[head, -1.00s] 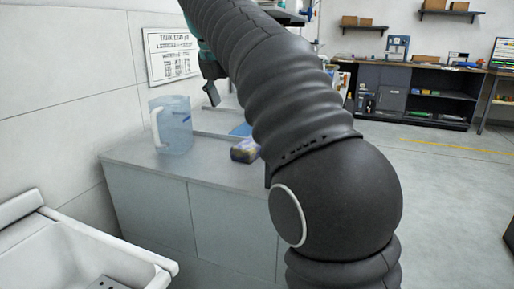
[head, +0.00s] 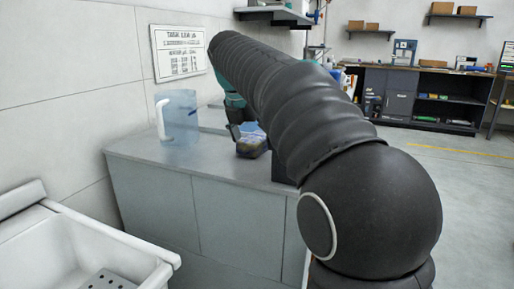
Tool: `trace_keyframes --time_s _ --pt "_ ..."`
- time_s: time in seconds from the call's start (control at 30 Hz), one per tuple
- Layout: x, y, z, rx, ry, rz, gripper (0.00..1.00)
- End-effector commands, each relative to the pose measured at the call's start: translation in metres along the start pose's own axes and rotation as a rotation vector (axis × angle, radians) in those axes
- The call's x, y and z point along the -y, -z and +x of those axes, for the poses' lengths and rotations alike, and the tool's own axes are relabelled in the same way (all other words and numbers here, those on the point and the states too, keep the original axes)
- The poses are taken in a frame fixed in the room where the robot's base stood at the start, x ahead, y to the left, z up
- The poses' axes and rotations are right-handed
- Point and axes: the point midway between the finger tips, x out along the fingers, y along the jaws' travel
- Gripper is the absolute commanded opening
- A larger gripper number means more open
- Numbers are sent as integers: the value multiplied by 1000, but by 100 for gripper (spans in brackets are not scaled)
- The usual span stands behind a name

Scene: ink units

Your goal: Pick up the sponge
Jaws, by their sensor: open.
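My gripper (head: 240,131) reaches down over the counter from behind my black arm. One dark fingertip shows just above and at the left end of the sponge. The other finger is hidden, and I cannot tell whether the visible finger touches the sponge. My gripper is open, and the sponge rests on the counter.
A clear blue jug (head: 179,120) with a white handle stands on the counter left of the sponge. A white sink (head: 75,240) is at the front left. A wall sign (head: 180,52) hangs behind. Dark shelves (head: 430,105) stand far right across open floor.

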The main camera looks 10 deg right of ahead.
Motion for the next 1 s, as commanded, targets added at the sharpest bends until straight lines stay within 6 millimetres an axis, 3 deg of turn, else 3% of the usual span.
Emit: trace_keyframes --time_s 0.3,0.5,1.0 --pt "0 0 4 0 0 0 89" --pt "0 0 4 0 0 0 39" --pt "0 -3 -2 1 -1 0 38"
